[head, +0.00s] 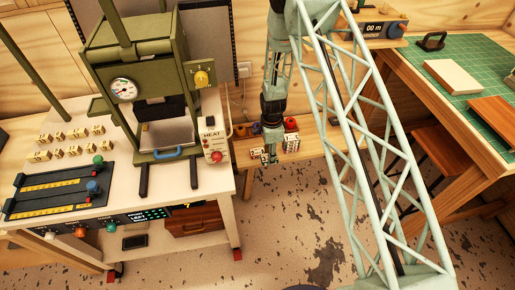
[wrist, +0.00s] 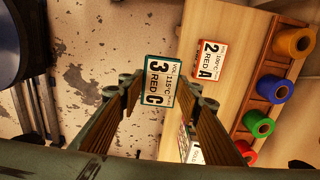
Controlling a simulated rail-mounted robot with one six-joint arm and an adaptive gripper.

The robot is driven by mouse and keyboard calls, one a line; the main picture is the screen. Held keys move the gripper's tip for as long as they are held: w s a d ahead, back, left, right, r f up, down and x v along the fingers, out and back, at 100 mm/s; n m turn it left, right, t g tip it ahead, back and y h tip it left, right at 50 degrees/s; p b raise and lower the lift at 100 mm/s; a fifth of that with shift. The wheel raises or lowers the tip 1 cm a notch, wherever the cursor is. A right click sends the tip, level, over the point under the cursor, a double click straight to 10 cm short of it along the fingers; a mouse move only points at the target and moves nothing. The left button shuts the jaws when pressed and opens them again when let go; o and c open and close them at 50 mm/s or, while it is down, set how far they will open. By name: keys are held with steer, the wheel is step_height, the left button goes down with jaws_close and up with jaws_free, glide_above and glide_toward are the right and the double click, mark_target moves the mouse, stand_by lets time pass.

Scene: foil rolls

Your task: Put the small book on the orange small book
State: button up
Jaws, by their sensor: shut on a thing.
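A small book with a teal-edged label reading "3 RED C" (wrist: 157,82) sits between the fingertips of my gripper (wrist: 160,98), which is shut on it. In the head view my gripper (head: 268,157) hangs at the front of the low wooden shelf. The orange small book (wrist: 208,61), with an orange-red edge and "2 RED A" on its label, lies on the wood to the right, apart from the held one. In the head view small labelled books (head: 291,143) show beside my gripper, too small to read. Another labelled piece (wrist: 190,143) is partly hidden by my right finger.
Orange, blue, green and red foil rolls (wrist: 258,124) line the rack right of the orange book. A green press (head: 150,75) stands on the left bench. A green mat (head: 450,65) with larger books covers the right table. Speckled floor (head: 290,220) lies open below.

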steer(key=b, duration=0.1)
glide_above(257, 151)
steer(key=shift+s+d+f, duration=0.35)
steer(key=shift+s+f, duration=0.05)
steer(key=shift+s, duration=0.05)
steer(key=shift+w, duration=0.1)
steer(key=shift+w+a+f, duration=0.1)
steer(key=shift+w+a, duration=0.15)
steer(key=shift+f+b, duration=0.75)
steer(key=shift+f, duration=1)
steer(key=shift+f, duration=0.1)
steer(key=o, duration=0.9)
